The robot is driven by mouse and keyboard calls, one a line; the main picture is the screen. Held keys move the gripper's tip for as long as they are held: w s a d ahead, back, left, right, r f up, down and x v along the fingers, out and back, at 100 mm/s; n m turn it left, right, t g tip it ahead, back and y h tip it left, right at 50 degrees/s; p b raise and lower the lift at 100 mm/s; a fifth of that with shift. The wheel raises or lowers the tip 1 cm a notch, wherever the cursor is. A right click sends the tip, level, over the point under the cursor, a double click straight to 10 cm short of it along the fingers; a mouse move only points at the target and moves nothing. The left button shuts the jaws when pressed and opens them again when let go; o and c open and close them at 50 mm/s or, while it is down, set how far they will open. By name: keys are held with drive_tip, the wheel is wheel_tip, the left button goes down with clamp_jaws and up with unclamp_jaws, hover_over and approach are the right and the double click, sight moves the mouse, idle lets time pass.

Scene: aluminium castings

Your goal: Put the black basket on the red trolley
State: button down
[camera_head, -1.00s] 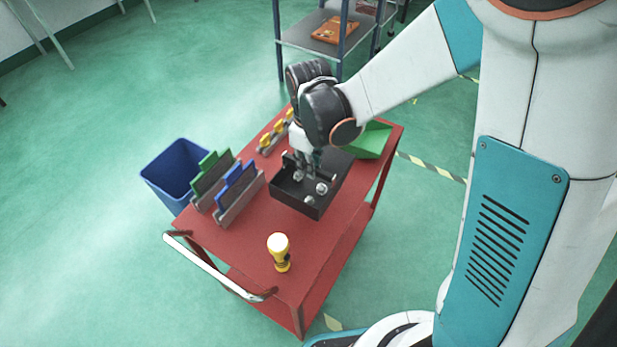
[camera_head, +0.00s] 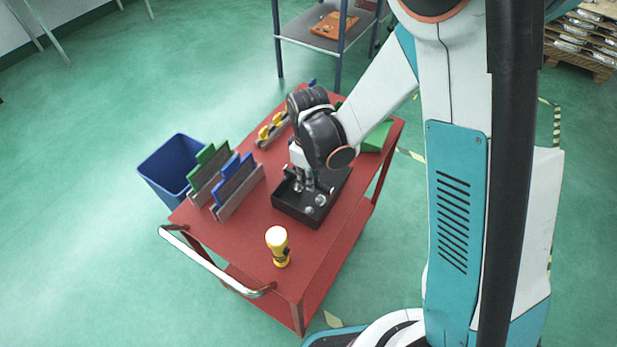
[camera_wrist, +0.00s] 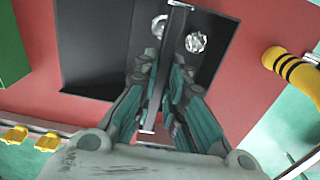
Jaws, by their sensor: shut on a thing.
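The black basket (camera_head: 296,212) is a shallow dark box with several small shiny metal pieces in it. It is upright over the red trolley's top (camera_head: 238,242), right of its middle. It looks level with the top, but I cannot tell if it touches fully. My gripper (camera_head: 307,184) points down into the basket and is shut on its thin bar-like handle. In the wrist view, the fingers (camera_wrist: 160,95) pinch this bar, with the basket's dark inside (camera_wrist: 95,45) behind and the red top (camera_wrist: 240,95) around it.
On the trolley stand a yellow torch-like item (camera_head: 278,246), blue and green racks (camera_head: 238,188), yellow-topped parts (camera_head: 268,133) and a green bin (camera_head: 378,137). A blue bin (camera_head: 168,165) stands on the floor at left. A shelf unit (camera_head: 315,38) is behind. The trolley's front top is mostly clear.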

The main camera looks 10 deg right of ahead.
drive_tip(key=shift+f, duration=0.1)
drive_tip(key=c, duration=1.7)
unclamp_jaws()
drive_tip(key=shift+o, duration=0.2)
wheel_tip(320, 180, up, 12)
drive_tip(key=p, duration=0.3)
